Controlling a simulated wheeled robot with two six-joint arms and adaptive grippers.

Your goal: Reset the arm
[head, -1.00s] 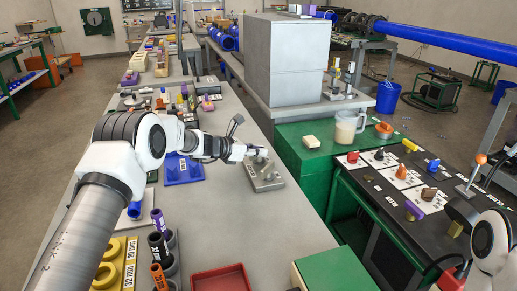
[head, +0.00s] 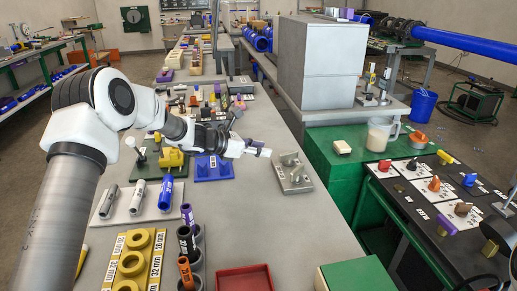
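My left arm comes in from the left. My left gripper (head: 258,149) is above the grey bench (head: 235,225), pointing right. It is to the left of and behind a grey metal block with a raised fitting (head: 293,174), apart from it in the picture. No object shows in the gripper, but the fingertips are too small to tell how far apart they are.
A blue stand (head: 213,168) sits just below the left gripper. Marker-like tools (head: 139,197), a yellow ring holder (head: 132,264) and a red tray (head: 244,280) are nearer. A green cabinet (head: 330,172) with a clear jug (head: 381,133) stands right. The middle bench is fairly clear.

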